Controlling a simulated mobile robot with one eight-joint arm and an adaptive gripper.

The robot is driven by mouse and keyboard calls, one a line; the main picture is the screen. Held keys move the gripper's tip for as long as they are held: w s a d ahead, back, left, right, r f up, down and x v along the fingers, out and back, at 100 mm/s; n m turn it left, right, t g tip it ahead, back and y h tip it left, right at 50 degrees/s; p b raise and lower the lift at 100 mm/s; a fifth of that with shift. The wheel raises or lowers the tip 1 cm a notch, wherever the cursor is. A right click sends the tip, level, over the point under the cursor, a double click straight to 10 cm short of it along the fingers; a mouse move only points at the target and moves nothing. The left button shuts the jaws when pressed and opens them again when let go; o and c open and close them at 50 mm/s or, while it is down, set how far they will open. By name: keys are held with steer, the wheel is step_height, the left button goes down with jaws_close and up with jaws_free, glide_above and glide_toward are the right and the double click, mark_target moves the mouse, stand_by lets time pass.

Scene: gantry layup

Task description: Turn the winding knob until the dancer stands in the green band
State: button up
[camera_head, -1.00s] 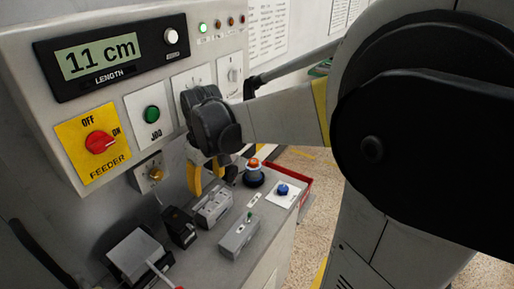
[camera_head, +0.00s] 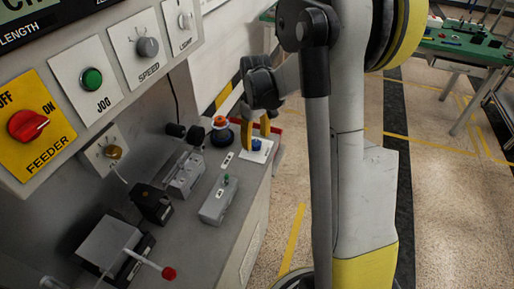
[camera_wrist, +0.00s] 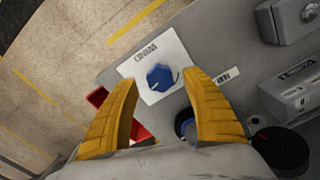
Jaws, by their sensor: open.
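The winding knob is a blue knob (camera_wrist: 161,77) on a white label plate (camera_wrist: 146,64), whose lettering is upside down in the wrist view. It also shows in the head view as a small blue knob (camera_head: 256,146) near the console's right end. My gripper (camera_wrist: 163,84) is open, its yellow fingers on either side of the knob in the picture. In the head view my gripper (camera_head: 264,128) is above the plate. I cannot tell whether the fingers touch the knob. I cannot make out a dancer or a green band.
An orange-topped button (camera_head: 220,122) stands left of the knob, with grey boxes (camera_head: 216,203) nearby. A red tray (camera_head: 277,148) is at the console's right edge. A red-tipped lever (camera_head: 168,273) is at the front. The upright panel has a feeder switch (camera_head: 28,125) and jog button (camera_head: 92,79).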

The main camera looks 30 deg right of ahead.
steer(key=shift+f+b, duration=0.35)
steer(key=shift+f, duration=1.05)
steer(key=c, duration=1.2)
steer(key=m, duration=0.3)
steer(key=shift+m, duration=0.4)
steer(key=shift+a+m+p, duration=0.1)
steer(key=shift+m+p, duration=0.3)
steer(key=shift+m, duration=1.6)
